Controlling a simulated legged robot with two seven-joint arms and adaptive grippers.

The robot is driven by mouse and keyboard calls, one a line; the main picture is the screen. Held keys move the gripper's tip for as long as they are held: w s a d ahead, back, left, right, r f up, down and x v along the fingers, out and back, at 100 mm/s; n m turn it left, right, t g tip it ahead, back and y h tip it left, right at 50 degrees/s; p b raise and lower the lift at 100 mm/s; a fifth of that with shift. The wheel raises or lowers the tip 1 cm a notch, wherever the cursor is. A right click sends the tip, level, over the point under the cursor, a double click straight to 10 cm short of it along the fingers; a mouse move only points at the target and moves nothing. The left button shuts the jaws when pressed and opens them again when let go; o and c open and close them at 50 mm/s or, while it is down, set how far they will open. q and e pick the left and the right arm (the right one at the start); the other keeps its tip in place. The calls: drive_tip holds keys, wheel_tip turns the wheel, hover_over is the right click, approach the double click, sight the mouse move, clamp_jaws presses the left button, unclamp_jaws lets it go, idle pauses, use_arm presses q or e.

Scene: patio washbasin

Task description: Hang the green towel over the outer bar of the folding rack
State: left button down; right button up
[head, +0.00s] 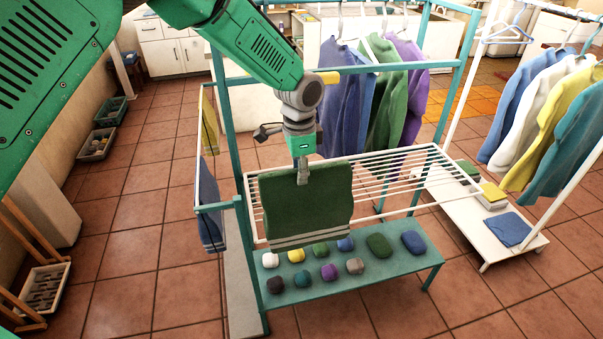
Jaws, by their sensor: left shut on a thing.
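The green towel (310,208) hangs spread out, with pale stripes along its lower edge. My left gripper (302,176) points down and is shut on the towel's upper edge, near its middle. The white folding rack (405,172) lies level, with several thin parallel bars. The towel covers the left part of the rack and part of its near outer bar. I cannot tell whether the towel touches that bar or hangs in front of it. My right gripper is not in view.
A teal bench (395,264) with several colored stones stands below the rack. A teal frame (467,62) holds hanging shirts behind it. More shirts hang on a white rack at right (550,215). A side rail with small cloths (208,205) stands at left.

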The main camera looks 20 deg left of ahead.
use_arm(q)
drive_tip(key=shift+w, duration=0.1)
drive_tip(key=shift+w+a, duration=0.1)
drive_tip(key=shift+w, duration=0.3)
drive_tip(key=shift+w+a, duration=1.2)
drive_tip(key=shift+w, duration=0.1)
wheel_tip(320, 180, down, 28)
drive_tip(key=b, duration=1.6)
drive_tip(key=shift+f+b, duration=0.25)
drive_tip(key=shift+b, duration=0.15)
drive_tip(key=c, duration=1.3)
unclamp_jaws()
